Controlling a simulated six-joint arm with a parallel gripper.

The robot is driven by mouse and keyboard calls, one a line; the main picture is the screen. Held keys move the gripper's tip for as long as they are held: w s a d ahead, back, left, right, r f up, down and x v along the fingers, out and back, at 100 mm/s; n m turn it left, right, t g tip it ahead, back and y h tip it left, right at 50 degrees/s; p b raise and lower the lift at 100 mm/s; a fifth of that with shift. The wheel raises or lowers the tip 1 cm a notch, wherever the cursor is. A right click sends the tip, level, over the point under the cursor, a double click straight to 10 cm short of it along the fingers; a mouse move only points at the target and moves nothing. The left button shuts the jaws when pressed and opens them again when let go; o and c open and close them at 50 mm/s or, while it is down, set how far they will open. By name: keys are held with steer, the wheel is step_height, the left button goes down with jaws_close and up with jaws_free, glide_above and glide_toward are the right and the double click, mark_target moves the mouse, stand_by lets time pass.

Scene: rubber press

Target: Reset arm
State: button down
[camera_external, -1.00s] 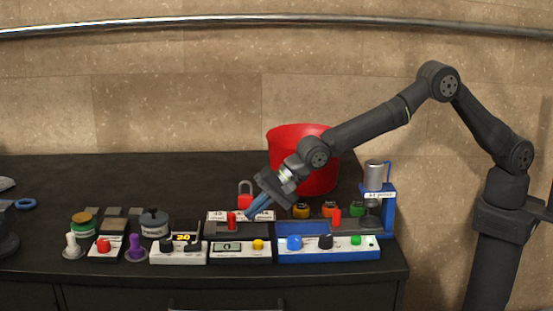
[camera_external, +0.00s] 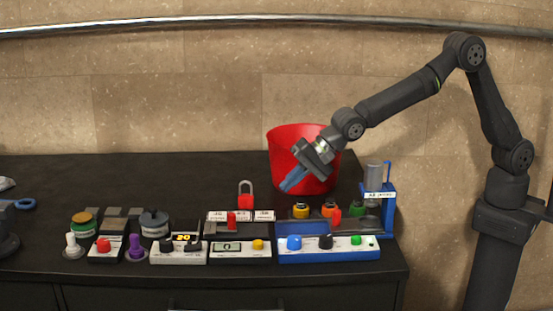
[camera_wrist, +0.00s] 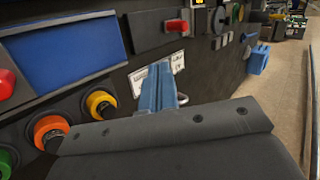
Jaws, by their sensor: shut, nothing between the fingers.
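My gripper (camera_external: 292,181) is shut and empty, its blue fingers held together above the rear part of the bench, in front of the red bucket (camera_external: 283,148). In the wrist view the closed blue fingers (camera_wrist: 158,88) point away from the camera and cover part of a white label plate. My forearm slopes down to the left from a raised elbow. The fingers appear apart from every object.
The blue-based press (camera_external: 388,212) stands at the bench's right end. A red padlock (camera_external: 246,197) and several knobs and button boxes line the front. Yellow (camera_external: 301,211), orange (camera_external: 330,208) and green (camera_external: 357,208) buttons lie below the gripper.

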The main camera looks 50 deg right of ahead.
glide_toward(236, 226)
steer(key=f, duration=0.3)
steer(key=shift+w, duration=0.3)
steer(key=shift+w+a+f, duration=0.1)
steer(key=shift+w+a, duration=0.7)
steer(key=shift+a, duration=0.25)
steer(key=shift+w+a, duration=0.4)
steer(key=shift+a, duration=0.15)
